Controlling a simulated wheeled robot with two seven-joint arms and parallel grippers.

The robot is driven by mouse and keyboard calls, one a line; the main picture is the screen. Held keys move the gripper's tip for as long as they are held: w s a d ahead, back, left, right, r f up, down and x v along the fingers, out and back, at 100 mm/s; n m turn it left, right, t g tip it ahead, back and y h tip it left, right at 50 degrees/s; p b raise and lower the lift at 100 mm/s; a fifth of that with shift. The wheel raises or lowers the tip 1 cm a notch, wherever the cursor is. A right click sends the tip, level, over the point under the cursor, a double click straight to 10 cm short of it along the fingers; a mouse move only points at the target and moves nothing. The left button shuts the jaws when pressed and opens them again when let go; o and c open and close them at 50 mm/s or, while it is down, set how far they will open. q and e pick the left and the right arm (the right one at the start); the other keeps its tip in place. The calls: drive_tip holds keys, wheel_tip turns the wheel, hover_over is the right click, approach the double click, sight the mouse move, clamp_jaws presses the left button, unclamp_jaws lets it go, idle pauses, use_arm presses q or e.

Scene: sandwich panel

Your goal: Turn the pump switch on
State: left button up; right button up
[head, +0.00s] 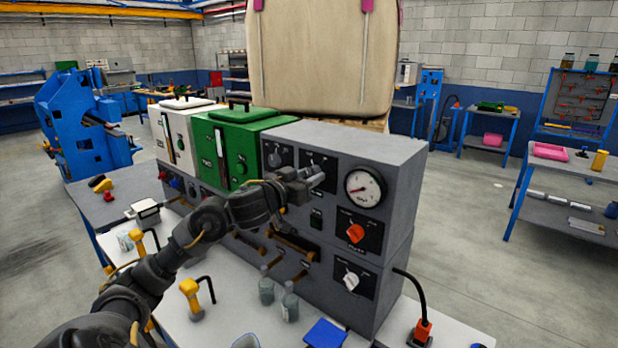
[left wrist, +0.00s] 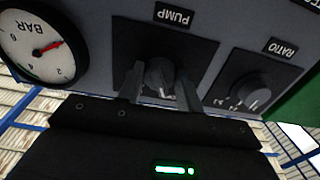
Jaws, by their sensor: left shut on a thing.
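The pump switch (left wrist: 159,76) is a grey knob on a dark square plate (left wrist: 202,50) under a PUMP label, seen rotated in the left wrist view. My left gripper (left wrist: 160,90) has a finger on each side of the knob and is shut on it. In the head view, my left gripper (head: 314,177) reaches the upper front of the grey panel box (head: 330,228), left of the gauge. I cannot tell the knob's exact angle. My right gripper is not in view.
A pressure gauge (head: 364,188) and a ratio knob (left wrist: 250,92) flank the pump switch. Green (head: 238,150) and white (head: 176,140) boxes stand left. Bottles (head: 289,304) stand in front.

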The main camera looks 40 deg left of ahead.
use_arm(q)
drive_tip(key=m+b, duration=0.2)
drive_tip(key=m, duration=0.9)
drive_tip(key=shift+a+m, duration=0.1)
drive_tip(key=shift+m, duration=0.5)
idle(0.4)
drive_tip(key=o, duration=1)
drive_tip(key=shift+b, duration=0.3)
